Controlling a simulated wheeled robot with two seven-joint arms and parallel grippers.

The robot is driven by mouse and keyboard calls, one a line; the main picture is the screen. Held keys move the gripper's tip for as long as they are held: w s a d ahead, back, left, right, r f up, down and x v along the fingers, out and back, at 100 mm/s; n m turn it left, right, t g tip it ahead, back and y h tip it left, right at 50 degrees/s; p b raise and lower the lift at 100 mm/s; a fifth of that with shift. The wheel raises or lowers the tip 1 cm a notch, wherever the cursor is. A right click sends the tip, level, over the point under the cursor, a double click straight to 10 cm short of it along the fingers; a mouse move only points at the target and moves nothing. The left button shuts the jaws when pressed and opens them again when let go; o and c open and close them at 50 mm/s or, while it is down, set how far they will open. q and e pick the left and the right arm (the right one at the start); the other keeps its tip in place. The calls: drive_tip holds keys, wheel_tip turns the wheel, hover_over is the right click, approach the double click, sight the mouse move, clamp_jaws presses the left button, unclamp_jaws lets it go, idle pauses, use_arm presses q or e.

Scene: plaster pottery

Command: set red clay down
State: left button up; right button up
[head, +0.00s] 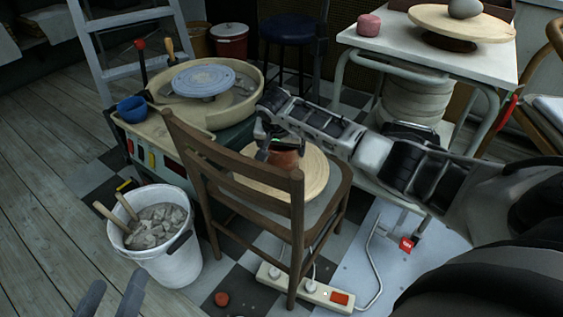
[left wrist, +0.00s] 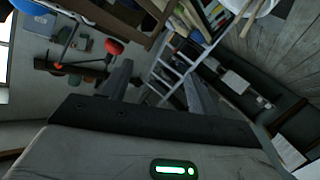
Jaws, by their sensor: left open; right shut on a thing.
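The red clay (head: 286,158) is a small reddish-brown lump in my right gripper (head: 272,143), which reaches in from the right. The clay is over the round pale wooden board (head: 258,182) on the wooden chair's (head: 325,190) seat; I cannot tell whether it touches the board. The gripper and the chair's back slats hide part of the clay and board. My left gripper (head: 112,288) is open and empty at the bottom left, in front of the white bucket. Its fingers also show in the left wrist view (left wrist: 157,80), with nothing between them.
A white bucket (head: 165,262) of grey lumps stands left of the chair. A pottery wheel with a blue disc (head: 203,80) is behind it. A white table (head: 440,55) at upper right holds a pink lump (head: 369,25). A power strip (head: 305,288) lies on the floor.

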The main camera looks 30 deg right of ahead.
wheel_tip(320, 180, down, 4)
drive_tip(key=shift+w+r+b, duration=0.1)
drive_tip(key=shift+b, duration=0.8)
use_arm(q)
drive_tip(key=shift+w+d+r+n+h, duration=0.1)
drive_tip(key=shift+d+r+n+h, duration=0.15)
drive_tip(key=shift+r+h, duration=0.2)
use_arm(e)
drive_tip(key=o, duration=1.8)
drive_tip(key=shift+f, duration=0.25)
drive_tip(key=shift+p+v, duration=0.85)
drive_tip(key=shift+v, duration=0.5)
use_arm(q)
drive_tip(key=shift+s+a+f+m+g+y+p, duration=0.25)
drive_tip(key=shift+a+f+m+y+p, duration=0.25)
drive_tip(key=shift+p, duration=0.55)
drive_tip(key=shift+s+a+f+m+g+y+p, duration=0.1)
drive_tip(key=shift+a+f+m+g+y+p, duration=0.3)
drive_tip(key=shift+p, duration=0.65)
use_arm(e)
drive_tip(key=shift+v, duration=4.8)
use_arm(q)
drive_tip(key=shift+f, duration=0.1)
